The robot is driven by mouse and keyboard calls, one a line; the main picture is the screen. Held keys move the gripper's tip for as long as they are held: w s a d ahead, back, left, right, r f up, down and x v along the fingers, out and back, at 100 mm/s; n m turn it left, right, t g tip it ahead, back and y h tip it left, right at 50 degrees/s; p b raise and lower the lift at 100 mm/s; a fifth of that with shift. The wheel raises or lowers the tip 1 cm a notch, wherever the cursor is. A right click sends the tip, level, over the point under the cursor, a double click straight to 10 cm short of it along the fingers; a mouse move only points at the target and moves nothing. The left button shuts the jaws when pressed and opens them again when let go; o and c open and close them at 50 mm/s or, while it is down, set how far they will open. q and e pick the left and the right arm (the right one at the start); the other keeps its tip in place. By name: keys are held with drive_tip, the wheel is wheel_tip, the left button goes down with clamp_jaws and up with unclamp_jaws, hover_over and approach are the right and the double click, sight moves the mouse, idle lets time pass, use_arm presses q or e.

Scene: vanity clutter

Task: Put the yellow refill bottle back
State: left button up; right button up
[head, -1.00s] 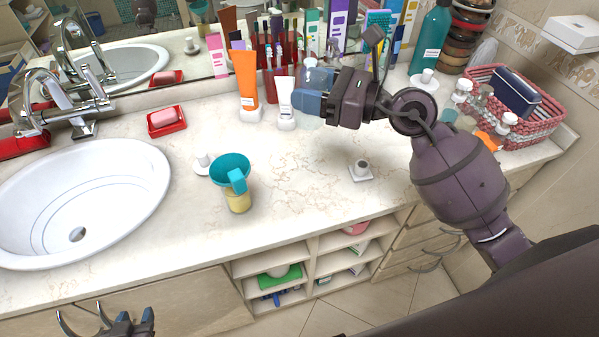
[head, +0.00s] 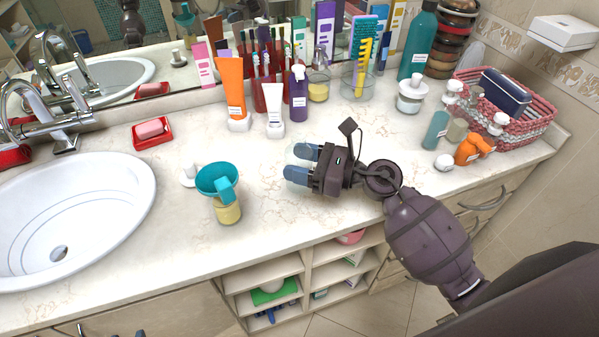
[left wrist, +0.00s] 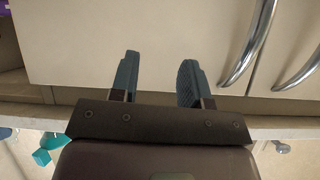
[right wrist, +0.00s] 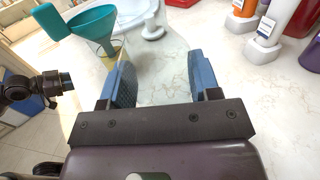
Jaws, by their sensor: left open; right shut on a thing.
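My right gripper (head: 301,162) is above the middle of the counter, its fingers pointing left. In the right wrist view its fingers are apart around a faint clear container (right wrist: 165,65), whose shape and contents are hard to make out. A small bottle with yellow contents (head: 228,212) stands left of it, with a teal funnel (head: 220,178) in its mouth; both also show in the right wrist view, the funnel (right wrist: 95,24) most clearly. My left gripper (left wrist: 159,62) is open and empty, facing the cabinet front.
A white cap (head: 189,175) lies left of the funnel. The sink (head: 105,195) and red soap dish (head: 152,142) are at left. Tubes and a purple bottle (head: 298,95) line the back. A pink basket (head: 530,125) and small bottles crowd the right. The counter's front middle is clear.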

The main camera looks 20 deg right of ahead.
wheel_tip(320, 180, down, 3)
drive_tip(key=shift+f, duration=0.1)
use_arm(q)
drive_tip(key=shift+s+f, duration=0.2)
drive_tip(key=shift+f, duration=0.25)
drive_tip(key=shift+s, duration=0.1)
drive_tip(key=shift+f, duration=0.15)
use_arm(e)
drive_tip(key=shift+f+b, duration=0.15)
drive_tip(key=shift+b, duration=0.2)
drive_tip(key=o, duration=1)
drive_tip(key=shift+c, duration=0.2)
